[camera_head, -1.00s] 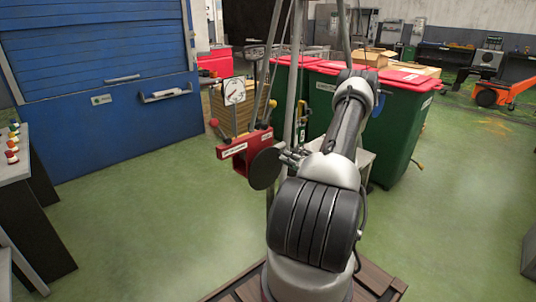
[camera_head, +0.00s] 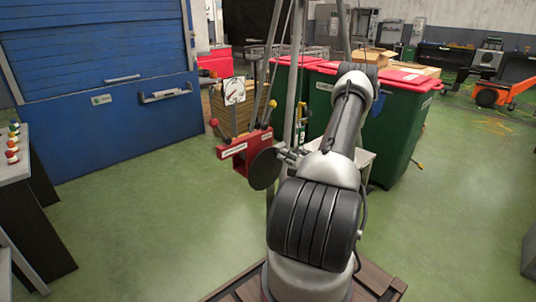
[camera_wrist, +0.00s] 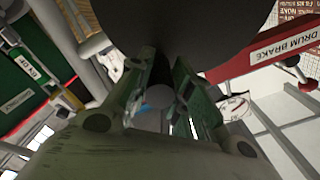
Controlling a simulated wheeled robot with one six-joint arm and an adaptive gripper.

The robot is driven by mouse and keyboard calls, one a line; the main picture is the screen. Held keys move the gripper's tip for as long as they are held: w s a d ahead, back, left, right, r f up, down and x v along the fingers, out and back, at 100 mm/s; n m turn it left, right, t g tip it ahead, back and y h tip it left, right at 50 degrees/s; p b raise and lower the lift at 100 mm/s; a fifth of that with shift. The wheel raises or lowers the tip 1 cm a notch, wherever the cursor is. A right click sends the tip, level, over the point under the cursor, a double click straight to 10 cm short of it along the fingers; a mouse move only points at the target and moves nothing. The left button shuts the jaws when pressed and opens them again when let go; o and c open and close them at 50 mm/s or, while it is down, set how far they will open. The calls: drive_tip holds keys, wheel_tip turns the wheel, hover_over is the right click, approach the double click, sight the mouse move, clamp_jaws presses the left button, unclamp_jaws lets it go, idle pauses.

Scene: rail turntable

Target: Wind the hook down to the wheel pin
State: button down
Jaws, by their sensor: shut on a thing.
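A red winch frame (camera_head: 238,149) with white labels stands left of my arm, carrying a large dark disc (camera_head: 264,169) on its near side. My gripper (camera_head: 288,154) is at the disc's right edge. In the wrist view my gripper (camera_wrist: 163,92) has its two fingers closed on a grey round-ended handle (camera_wrist: 160,97), close against the dark disc (camera_wrist: 190,25). A red bar (camera_wrist: 270,57) labelled "DRUM BRAKE" is beside it. A white dial (camera_head: 234,91) with a red mark stands above the winch. I cannot make out the hook or the wheel pin.
Grey frame legs (camera_head: 295,75) rise behind the winch. Green bins (camera_head: 395,135) with red lids stand behind my arm. A blue shutter (camera_head: 100,85) is at left, and a bench (camera_head: 25,165) with coloured knobs at far left. Green floor is open at front left and right.

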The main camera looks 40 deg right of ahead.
drive_tip(key=shift+a+r+n, duration=0.4)
drive_tip(key=shift+a+n, duration=0.1)
drive_tip(key=shift+n, duration=0.3)
drive_tip(key=shift+a, duration=0.1)
drive_tip(key=c, duration=1.3)
unclamp_jaws()
drive_tip(key=shift+o, duration=1.3)
drive_tip(key=shift+s, duration=0.2)
drive_tip(key=s, duration=0.7)
drive_tip(key=shift+s+d, duration=0.3)
drive_tip(key=shift+s, duration=0.05)
drive_tip(key=shift+w+a, duration=0.2)
drive_tip(key=shift+w, duration=3.85)
